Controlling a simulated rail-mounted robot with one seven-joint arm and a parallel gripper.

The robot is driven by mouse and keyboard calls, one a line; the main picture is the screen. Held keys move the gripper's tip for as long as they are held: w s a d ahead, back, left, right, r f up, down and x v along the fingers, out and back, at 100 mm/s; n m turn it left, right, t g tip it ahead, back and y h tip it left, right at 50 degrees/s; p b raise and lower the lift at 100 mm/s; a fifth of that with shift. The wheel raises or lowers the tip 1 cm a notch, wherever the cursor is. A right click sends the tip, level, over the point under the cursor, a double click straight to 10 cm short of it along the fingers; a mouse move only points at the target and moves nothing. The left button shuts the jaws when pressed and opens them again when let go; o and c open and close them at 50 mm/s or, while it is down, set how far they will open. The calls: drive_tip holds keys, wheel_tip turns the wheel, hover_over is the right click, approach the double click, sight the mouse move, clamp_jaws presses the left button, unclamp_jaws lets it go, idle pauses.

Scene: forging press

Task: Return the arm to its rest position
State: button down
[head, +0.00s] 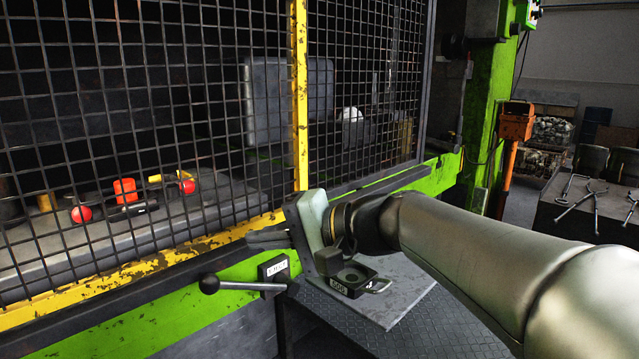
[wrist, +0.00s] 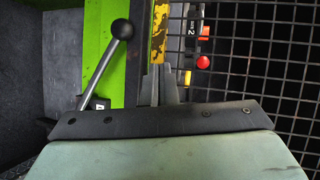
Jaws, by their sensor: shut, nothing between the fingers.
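My arm reaches in from the right in the head view. My gripper (head: 250,239) is at its end, in front of the yellow lower frame of the mesh guard. In the wrist view the fingers of my gripper (wrist: 161,70) are together and hold nothing. A lever with a black ball knob (head: 209,284) sits below and left of the fingers, apart from them. In the wrist view the lever's knob (wrist: 121,29) is left of the fingers.
The mesh guard (head: 150,110) covers the press opening. Behind it are red knobs (head: 81,214) and an orange part (head: 125,190). A plate (head: 400,290) lies under my wrist. A table with tongs (head: 590,205) stands at the right. The green press frame (head: 478,120) rises behind my arm.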

drive_tip(key=s+d+f+n+g+h+p, duration=0.1)
drive_tip(key=s+d+f+h+p, duration=0.2)
drive_tip(key=s+d+f+h, duration=0.4)
drive_tip(key=s+d+f+n+g+h+p, duration=0.1)
drive_tip(key=s+d+f+h, duration=0.6)
drive_tip(key=d+f, duration=0.7)
drive_tip(key=s+d+g+p, duration=0.1)
drive_tip(key=s+d+p, duration=0.1)
drive_tip(key=d, duration=0.1)
drive_tip(key=shift+s+d+n+p, duration=0.2)
drive_tip(key=shift+d+n+p, duration=0.1)
drive_tip(key=shift+d, duration=0.1)
